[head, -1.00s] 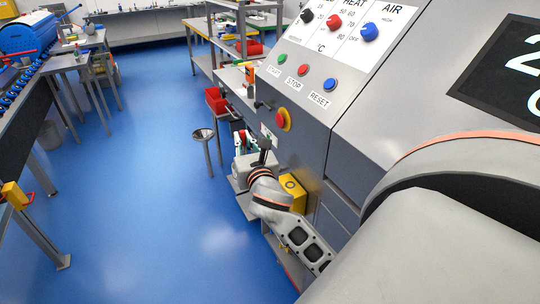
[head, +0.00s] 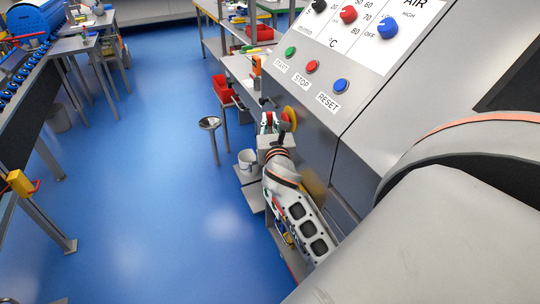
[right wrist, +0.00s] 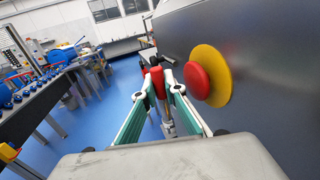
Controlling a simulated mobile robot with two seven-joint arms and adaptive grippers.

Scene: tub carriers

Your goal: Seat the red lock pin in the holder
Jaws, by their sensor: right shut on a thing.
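My right gripper (head: 268,121) is in front of the grey machine's side, close to the left of its red emergency button. In the right wrist view, its green-and-white fingers (right wrist: 159,82) are closed around the red lock pin (right wrist: 157,83). The pin's red part shows between the fingertips; its lower end is hard to make out. A grey cylindrical part shows behind and below the pin, and I cannot tell what it belongs to. I cannot make out the holder in either view. My left gripper is not in view.
The red emergency button (right wrist: 198,80) on its yellow disc sticks out just right of my right fingers. A dish on a post (head: 210,123) and a white bucket (head: 247,160) stand left of the machine. Red bins (head: 224,88) are farther back. The blue floor (head: 140,180) is open.

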